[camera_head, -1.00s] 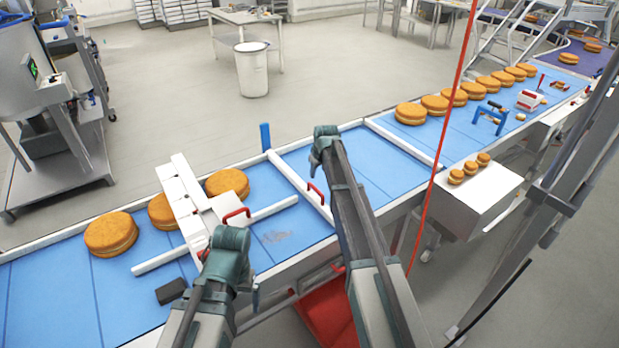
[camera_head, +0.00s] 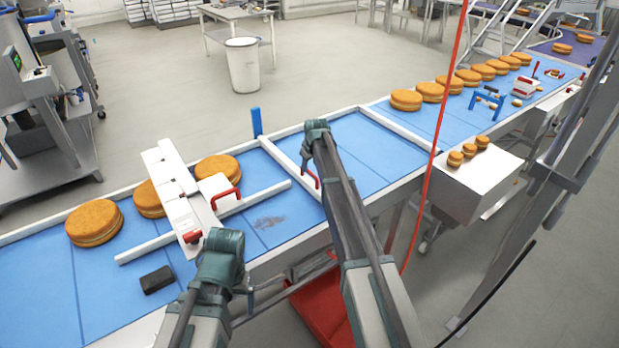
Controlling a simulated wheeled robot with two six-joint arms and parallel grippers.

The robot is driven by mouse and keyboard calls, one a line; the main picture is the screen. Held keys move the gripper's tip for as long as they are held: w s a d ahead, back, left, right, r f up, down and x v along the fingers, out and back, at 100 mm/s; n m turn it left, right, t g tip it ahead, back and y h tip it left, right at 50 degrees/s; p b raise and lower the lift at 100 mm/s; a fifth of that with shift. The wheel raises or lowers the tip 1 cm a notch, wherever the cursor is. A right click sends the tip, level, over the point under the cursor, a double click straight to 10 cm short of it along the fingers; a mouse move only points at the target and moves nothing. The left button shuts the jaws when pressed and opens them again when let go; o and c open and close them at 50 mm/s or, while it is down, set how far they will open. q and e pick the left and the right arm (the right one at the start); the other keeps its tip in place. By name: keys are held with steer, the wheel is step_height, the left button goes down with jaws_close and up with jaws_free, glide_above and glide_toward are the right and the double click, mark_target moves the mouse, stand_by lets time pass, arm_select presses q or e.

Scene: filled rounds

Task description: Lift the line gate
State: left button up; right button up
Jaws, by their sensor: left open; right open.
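A white crossbar with a red handle (camera_head: 289,163), which looks like the line gate, lies low across the blue conveyor. A blue post (camera_head: 257,122) stands at its far end. My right gripper (camera_head: 313,140), at the teal end of the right arm, is open and looks close to the red handle; I cannot tell whether they touch. My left gripper (camera_head: 220,255) is open in front of a white unit with red handles (camera_head: 172,190). The fingertips of both are hard to make out. No object shows in either gripper.
Round filled cakes (camera_head: 94,223) sit at the left, partly behind the white unit. A row of cakes (camera_head: 406,99) stands farther right. A black block (camera_head: 157,280) lies on the belt. A red cord (camera_head: 437,140) hangs right of my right arm. Bare belt lies beyond the crossbar.

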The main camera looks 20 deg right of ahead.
mark_target(309, 171)
steer(key=b+x, duration=0.2)
steer(key=x, duration=0.2)
steer(key=shift+f+b, duration=0.1)
steer(key=shift+b, duration=0.25)
jaws_close()
stand_by(1.1)
